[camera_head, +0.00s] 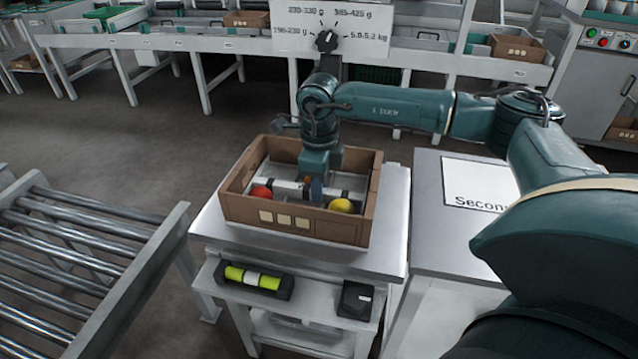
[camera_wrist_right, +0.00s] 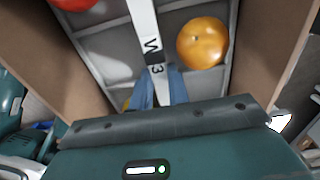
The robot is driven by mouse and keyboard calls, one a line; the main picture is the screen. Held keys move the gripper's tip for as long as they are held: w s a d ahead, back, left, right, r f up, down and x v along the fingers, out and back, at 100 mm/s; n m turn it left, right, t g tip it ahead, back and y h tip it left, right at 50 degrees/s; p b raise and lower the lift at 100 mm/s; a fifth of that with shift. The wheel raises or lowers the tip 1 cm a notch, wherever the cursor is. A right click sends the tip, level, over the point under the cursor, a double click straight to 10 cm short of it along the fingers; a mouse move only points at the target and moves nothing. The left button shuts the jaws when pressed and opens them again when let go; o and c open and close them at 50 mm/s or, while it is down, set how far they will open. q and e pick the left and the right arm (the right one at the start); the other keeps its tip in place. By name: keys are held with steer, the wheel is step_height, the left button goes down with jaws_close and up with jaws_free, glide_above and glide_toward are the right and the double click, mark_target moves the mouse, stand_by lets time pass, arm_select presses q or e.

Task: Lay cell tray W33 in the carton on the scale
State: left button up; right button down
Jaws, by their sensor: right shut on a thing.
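The brown carton (camera_head: 300,224) stands on a light grey top (camera_head: 392,240) in the middle of the head view. The grey cell tray (camera_head: 289,187) is inside the carton walls, with a red tomato (camera_head: 261,194) and a yellow-orange tomato (camera_head: 341,205) showing in its cells. My right gripper (camera_head: 317,190) reaches down into the carton and is shut on the tray's white centre strip. In the right wrist view the fingers (camera_wrist_right: 158,88) grip that strip, and part of the label W33 (camera_wrist_right: 152,45) shows beside them. The tray's underside is hidden, so I cannot tell whether it touches the carton floor. My left gripper is out of view.
A roller conveyor (camera_head: 60,255) lies at left. A shelf below the carton holds a yellow-green roll-like object (camera_head: 253,278) and a black box (camera_head: 357,300). A sign with a dial (camera_head: 327,38) stands behind. A grey cabinet with a "Second" label (camera_head: 480,188) is at right.

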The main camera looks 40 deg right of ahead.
steer(key=shift+f, duration=0.3)
steer(key=c, duration=1.3)
jaws_free()
steer(key=shift+c, duration=1.4)
